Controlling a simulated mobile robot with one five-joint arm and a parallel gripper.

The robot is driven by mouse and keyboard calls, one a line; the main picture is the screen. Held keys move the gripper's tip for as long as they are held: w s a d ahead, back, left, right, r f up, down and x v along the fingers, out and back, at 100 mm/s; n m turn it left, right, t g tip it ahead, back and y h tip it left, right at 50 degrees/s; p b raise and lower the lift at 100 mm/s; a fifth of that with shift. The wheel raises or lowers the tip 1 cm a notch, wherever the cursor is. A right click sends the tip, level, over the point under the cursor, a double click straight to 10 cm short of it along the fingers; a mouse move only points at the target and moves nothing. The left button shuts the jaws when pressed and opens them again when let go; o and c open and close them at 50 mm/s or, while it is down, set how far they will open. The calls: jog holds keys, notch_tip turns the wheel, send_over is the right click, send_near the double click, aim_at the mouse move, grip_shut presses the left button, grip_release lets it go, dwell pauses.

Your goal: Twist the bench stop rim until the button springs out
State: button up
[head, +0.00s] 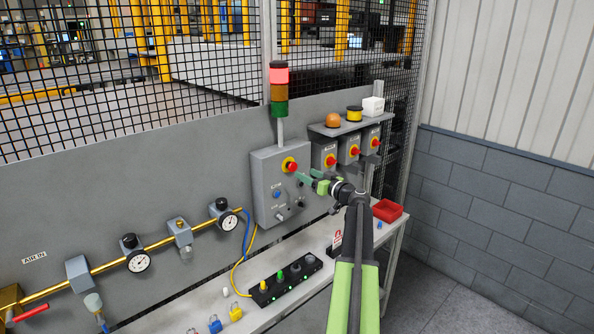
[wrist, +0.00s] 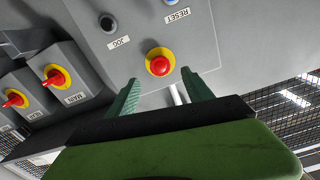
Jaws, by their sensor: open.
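The bench stop is a red button (head: 290,166) on a yellow ring, on the front of the grey control box (head: 262,180). In the wrist view the button (wrist: 159,63) lies ahead, centred between my two green fingers. My gripper (head: 308,178) is open and empty, just to the right of and below the button in the head view. In the wrist view my gripper (wrist: 160,80) has its fingertips on either side of the button's line, apparently short of it. No contact shows. Whether the button is pushed in, I cannot tell.
A stack light (head: 279,90) above the control box glows red.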

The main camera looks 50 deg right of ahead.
aim_at(294, 168)
jog(key=w, duration=0.6)
jog(key=shift+w+d, duration=0.25)
jog(key=shift+w, duration=0.15)
